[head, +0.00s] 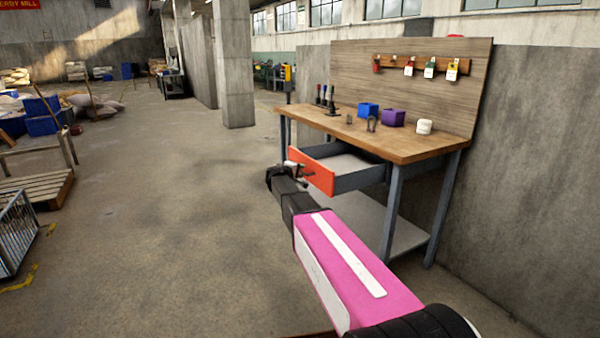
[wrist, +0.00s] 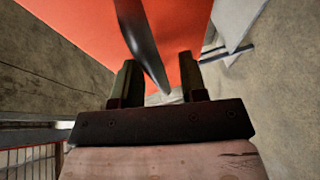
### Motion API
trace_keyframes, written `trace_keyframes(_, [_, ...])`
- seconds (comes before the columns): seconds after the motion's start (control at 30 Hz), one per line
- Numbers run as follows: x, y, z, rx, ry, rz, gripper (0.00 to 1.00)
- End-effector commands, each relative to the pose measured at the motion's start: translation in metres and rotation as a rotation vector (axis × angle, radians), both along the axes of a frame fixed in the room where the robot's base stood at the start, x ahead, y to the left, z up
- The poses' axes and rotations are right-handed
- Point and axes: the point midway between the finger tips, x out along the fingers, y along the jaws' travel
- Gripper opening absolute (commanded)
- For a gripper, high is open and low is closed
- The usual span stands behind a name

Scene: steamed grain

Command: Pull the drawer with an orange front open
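The drawer with an orange front (head: 320,180) is under the workbench and stands pulled well out, its grey inside showing empty. The orange front also fills the upper part of the wrist view (wrist: 80,25). My gripper (head: 302,172) is at the front's outer face, by the handle. In the wrist view its two dark fingers (wrist: 160,82) are apart. The dark handle bar (wrist: 140,40) runs between them, with a gap to the right finger. I cannot tell whether the left finger touches it.
The wooden workbench (head: 425,143) carries a blue box (head: 368,110), a purple box (head: 393,118), a white jar (head: 424,127) and several small tools. A grey lower shelf (head: 370,215) lies beneath the drawer. The concrete floor (head: 180,220) left of the bench is clear.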

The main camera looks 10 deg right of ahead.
Motion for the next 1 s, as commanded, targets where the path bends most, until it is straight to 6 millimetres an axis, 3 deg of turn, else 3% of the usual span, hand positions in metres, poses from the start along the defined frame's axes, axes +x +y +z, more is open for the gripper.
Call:
trace_keyframes(0.5, [-0.058,0.061,0.016,0.0,0.0,0.001,0.39])
trace_keyframes(0.7, [-0.069,0.074,0.019,0.0,0.0,0.0,0.39])
trace_keyframes(1.0, [-0.07,0.076,0.02,0.0,0.0,-0.001,0.39])
